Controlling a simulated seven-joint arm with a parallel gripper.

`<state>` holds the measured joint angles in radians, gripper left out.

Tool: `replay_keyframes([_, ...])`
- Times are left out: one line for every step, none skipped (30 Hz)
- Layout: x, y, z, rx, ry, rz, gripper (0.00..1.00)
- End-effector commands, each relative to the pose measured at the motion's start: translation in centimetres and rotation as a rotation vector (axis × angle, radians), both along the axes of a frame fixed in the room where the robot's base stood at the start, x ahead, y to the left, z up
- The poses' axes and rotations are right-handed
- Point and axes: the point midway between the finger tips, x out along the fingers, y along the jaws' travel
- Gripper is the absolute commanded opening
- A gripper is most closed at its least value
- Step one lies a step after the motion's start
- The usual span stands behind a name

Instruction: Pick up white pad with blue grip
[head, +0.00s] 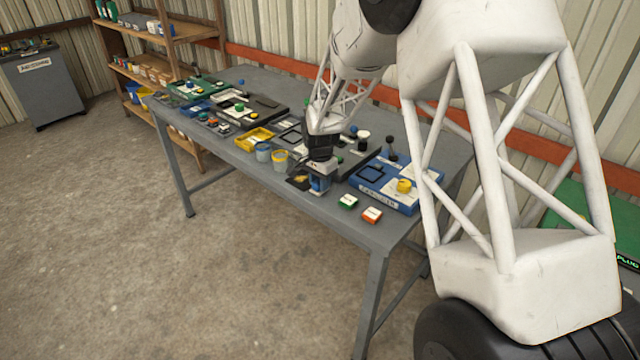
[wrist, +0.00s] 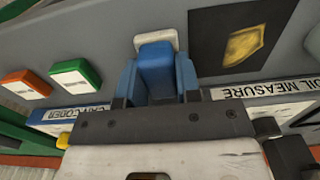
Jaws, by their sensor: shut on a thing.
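The white pad (wrist: 142,42) shows in the wrist view as a pale rounded edge beyond its blue grip (wrist: 156,66). The blue grip stands between the two blue fingers of my gripper (wrist: 157,82), which are shut on it. In the head view, my gripper (head: 319,184) points down near the front edge of the table, with blue showing at its fingertips. The pad itself is mostly hidden there by the gripper. I cannot tell whether it touches the tabletop.
On the grey table (head: 300,222), a green-edged block (head: 347,201) and an orange-edged block (head: 372,215) lie to the right. A black square with a yellow patch (wrist: 228,42) lies beside the pad.

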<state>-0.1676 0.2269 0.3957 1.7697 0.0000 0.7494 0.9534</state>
Motion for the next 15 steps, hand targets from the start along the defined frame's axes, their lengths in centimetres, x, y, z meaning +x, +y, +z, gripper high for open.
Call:
replay_keyframes([0.0,0.0,0.1,0.001,-0.001,0.000,0.04])
replay_keyframes([0.0,0.0,0.2,0.001,-0.001,0.000,0.04])
replay_keyframes([0.0,0.0,0.3,0.001,-0.001,0.000,0.04])
replay_keyframes([0.0,0.0,0.5,0.001,-0.001,0.000,0.04])
replay_keyframes([0.0,0.0,0.6,0.000,-0.001,0.000,0.04])
replay_keyframes([0.0,0.0,0.9,0.001,-0.001,0.000,0.04])
replay_keyframes([0.0,0.0,1.1,0.000,-0.001,0.000,0.04])
replay_keyframes([0.0,0.0,1.4,0.000,-0.001,0.000,0.04])
replay_keyframes([0.0,0.0,1.8,0.001,-0.002,0.000,0.04])
replay_keyframes([0.0,0.0,2.1,0.000,-0.003,0.000,0.04])
replay_keyframes([0.1,0.0,2.5,0.001,-0.004,0.000,0.04])
replay_keyframes([0.1,0.0,3.1,0.001,-0.004,0.000,0.04])
replay_keyframes([0.0,0.0,3.5,0.000,-0.003,0.000,0.04])
replay_keyframes([-0.1,0.0,3.8,0.000,-0.001,0.000,0.04])
replay_keyframes([-0.7,-0.1,3.6,0.000,0.000,0.000,0.04])
